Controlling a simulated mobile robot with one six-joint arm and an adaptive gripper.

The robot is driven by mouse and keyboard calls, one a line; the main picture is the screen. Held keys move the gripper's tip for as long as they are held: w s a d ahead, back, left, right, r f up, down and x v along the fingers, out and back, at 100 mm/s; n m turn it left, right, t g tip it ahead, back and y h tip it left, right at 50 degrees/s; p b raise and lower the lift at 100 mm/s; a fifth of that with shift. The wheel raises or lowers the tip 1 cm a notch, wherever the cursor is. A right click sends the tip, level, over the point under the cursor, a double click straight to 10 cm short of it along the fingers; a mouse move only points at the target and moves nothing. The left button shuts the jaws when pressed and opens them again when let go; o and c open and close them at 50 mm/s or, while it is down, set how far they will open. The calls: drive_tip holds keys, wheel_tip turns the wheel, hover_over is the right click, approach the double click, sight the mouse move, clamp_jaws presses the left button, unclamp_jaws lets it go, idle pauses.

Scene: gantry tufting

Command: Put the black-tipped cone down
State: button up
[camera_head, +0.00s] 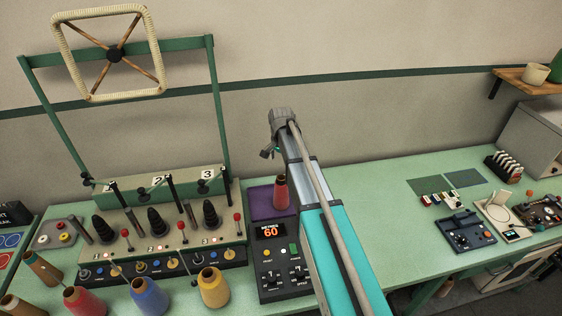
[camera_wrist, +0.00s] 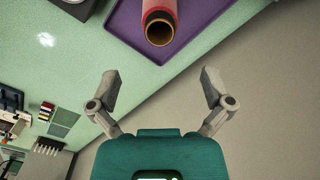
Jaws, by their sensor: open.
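The black-tipped cone (camera_head: 281,194), a reddish-pink thread cone, stands upright on the purple tray (camera_head: 262,206), right of the numbered stand. In the wrist view the cone (camera_wrist: 158,16) shows its dark band and hollow end over the purple tray (camera_wrist: 122,22). My gripper (camera_wrist: 160,78) is open, with nothing between its fingers. The cone lies beyond the fingertips, apart from them. In the head view my gripper (camera_head: 269,152) is small and partly hidden by my arm, above and behind the cone.
A control box (camera_head: 270,232) reading 60 sits in front of the tray. The green numbered stand (camera_head: 165,185) with dark cones is left, with red, blue (camera_head: 149,297) and yellow (camera_head: 213,288) cones before it.

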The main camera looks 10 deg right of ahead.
drive_tip(key=s+n, duration=0.9)
drive_tip(key=s, duration=1.6)
drive_tip(key=shift+s, duration=0.35)
wheel_tip(320, 180, down, 11)
drive_tip(key=b, duration=1)
drive_tip(key=shift+r+b, duration=0.15)
drive_tip(key=shift+b, duration=0.2)
